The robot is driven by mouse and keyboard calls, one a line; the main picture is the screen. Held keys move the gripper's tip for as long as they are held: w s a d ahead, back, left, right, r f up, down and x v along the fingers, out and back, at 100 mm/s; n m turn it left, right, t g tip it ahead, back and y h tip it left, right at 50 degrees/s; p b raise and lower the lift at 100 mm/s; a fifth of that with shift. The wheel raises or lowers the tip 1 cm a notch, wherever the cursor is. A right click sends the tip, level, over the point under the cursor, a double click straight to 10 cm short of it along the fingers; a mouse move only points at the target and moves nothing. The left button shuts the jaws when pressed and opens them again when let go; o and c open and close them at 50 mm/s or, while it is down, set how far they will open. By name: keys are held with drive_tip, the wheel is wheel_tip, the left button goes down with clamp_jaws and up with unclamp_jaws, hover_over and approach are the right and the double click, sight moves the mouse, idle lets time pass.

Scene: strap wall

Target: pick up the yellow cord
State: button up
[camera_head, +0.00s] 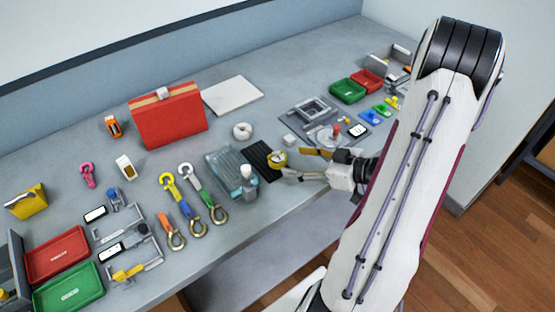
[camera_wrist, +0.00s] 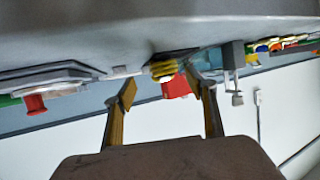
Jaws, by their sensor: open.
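The yellow cord (camera_head: 278,157) is a small coil on the table near the front edge, beside a black ribbed mat (camera_head: 257,156). My gripper (camera_head: 292,162) reaches in from the right, its two fingers spread and pointing at the coil. In the wrist view, which looks upside down, the yellow cord (camera_wrist: 162,70) appears beyond and between the open fingertips (camera_wrist: 162,88). Nothing is held. I cannot tell whether a fingertip touches the coil.
A grey plate with a square frame (camera_head: 311,110) and a red knob (camera_head: 335,130) lies behind my gripper. Looped straps (camera_head: 203,198) lie farther left. A red case (camera_head: 170,118) stands behind.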

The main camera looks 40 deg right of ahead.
sight(283, 159)
drive_tip(key=shift+w+a+f, duration=0.1)
drive_tip(key=shift+w+a, duration=0.4)
drive_tip(key=shift+w, duration=0.15)
drive_tip(key=shift+w+a+f, duration=0.1)
drive_tip(key=shift+w+a, duration=0.35)
drive_tip(key=shift+w, duration=0.2)
drive_tip(key=shift+x, duration=1.1)
drive_tip(key=c, duration=1.2)
